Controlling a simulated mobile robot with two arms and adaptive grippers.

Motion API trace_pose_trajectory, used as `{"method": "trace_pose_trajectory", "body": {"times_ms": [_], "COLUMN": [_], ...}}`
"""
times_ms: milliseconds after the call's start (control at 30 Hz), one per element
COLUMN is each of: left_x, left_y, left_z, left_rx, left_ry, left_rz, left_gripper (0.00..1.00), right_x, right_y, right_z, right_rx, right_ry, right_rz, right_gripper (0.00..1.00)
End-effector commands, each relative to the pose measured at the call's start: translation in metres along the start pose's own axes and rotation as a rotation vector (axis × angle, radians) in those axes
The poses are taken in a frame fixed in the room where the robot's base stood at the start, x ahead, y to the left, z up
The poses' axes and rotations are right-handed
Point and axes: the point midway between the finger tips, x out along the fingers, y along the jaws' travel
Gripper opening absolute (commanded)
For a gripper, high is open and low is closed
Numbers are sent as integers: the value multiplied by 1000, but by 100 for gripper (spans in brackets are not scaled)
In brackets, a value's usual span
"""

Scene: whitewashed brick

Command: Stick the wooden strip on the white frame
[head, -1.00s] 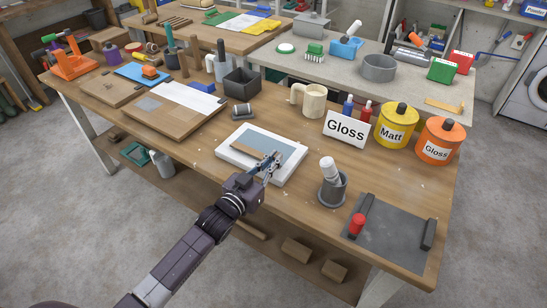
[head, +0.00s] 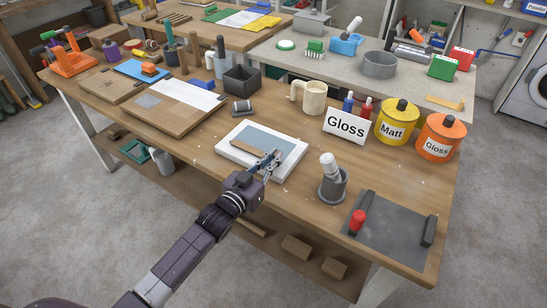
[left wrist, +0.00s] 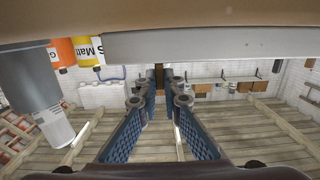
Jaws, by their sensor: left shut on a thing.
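The white frame (head: 297,153) lies flat on the workbench, with a blue-grey panel inside its rim. The narrow brown wooden strip (head: 243,146) is over the frame's left and near side. My left gripper (head: 271,160) is over the frame's near edge, shut on the near end of the strip. In the left wrist view the two blue-padded fingers (left wrist: 158,95) stand close together, with a narrow brown end between them. The frame shows there as a pale band (left wrist: 200,42). Whether the strip touches the frame is unclear. My right gripper is out of view.
A grey cup with a white-topped item (head: 332,186) stands right of the frame. A Gloss sign (head: 346,124), a mug (head: 309,97) and paint tins (head: 397,122) stand behind. A dark mat (head: 390,232) lies at the near right. Boards (head: 172,114) lie at the left.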

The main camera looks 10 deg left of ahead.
Motion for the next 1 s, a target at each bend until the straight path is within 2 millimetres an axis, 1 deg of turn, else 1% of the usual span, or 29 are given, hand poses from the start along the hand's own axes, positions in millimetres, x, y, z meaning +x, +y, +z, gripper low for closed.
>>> {"method": "trace_pose_trajectory", "body": {"times_ms": [33,200,467,567,667,767,1000], "left_x": [0,0,0,-4,-15,-33,-83], "left_y": [0,0,0,0,-1,0,0], "left_z": [0,0,0,0,2,1,2], "left_rx": [0,0,0,0,0,0,1], "left_ry": [0,0,0,-1,-2,-2,-3], "left_rz": [0,0,0,0,-1,1,0], "left_gripper": [8,26,27,27,27,27,27], "right_x": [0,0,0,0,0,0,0], "right_y": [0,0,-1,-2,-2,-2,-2], "right_z": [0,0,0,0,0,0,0], "right_rx": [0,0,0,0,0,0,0], "right_ry": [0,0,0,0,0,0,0], "right_rz": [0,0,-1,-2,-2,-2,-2], "right_gripper": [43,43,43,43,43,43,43]}}
